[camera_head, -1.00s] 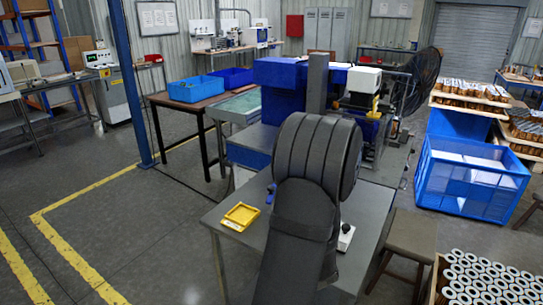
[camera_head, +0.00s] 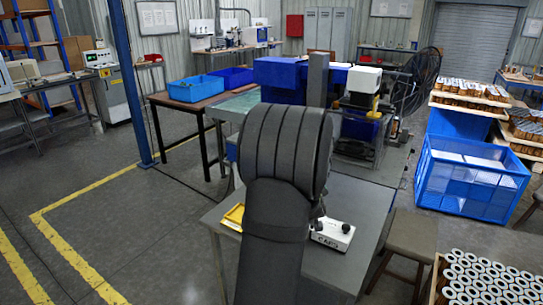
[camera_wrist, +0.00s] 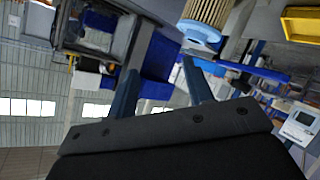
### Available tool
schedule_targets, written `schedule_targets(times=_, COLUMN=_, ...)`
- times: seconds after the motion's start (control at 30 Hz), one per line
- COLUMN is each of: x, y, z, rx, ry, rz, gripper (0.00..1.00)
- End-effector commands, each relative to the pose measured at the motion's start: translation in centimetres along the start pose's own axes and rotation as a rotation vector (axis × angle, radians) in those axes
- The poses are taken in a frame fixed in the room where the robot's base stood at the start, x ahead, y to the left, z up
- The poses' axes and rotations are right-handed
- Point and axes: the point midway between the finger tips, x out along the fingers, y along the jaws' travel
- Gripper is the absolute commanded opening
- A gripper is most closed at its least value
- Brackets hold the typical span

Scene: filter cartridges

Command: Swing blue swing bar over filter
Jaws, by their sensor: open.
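In the wrist view, the two fingers of my gripper (camera_wrist: 161,65) are spread apart with nothing between them. A pleated tan filter (camera_wrist: 208,12) with a pale blue end (camera_wrist: 200,32) shows at the top, just beyond the right finger. A slim blue bar (camera_wrist: 250,70), which looks like the swing bar, runs rightward from beside the right fingertip. I cannot tell whether the finger touches it. In the head view my own arm hides the gripper, the filter and the bar.
A yellow tray (camera_head: 234,216) lies on the grey table (camera_head: 350,205), partly behind my arm; the wrist view shows it too (camera_wrist: 304,24). A white labelled block (camera_head: 332,236) with black knobs stands right of my arm. A stool (camera_head: 408,240) stands beside the table.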

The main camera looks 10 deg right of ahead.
Motion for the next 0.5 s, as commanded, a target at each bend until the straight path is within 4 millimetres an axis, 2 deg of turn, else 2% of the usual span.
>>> schedule_targets(times=0.5, x=0.3, y=1.8, z=-3.6, rx=-0.161, ry=-0.233, rz=-0.057, gripper=0.47)
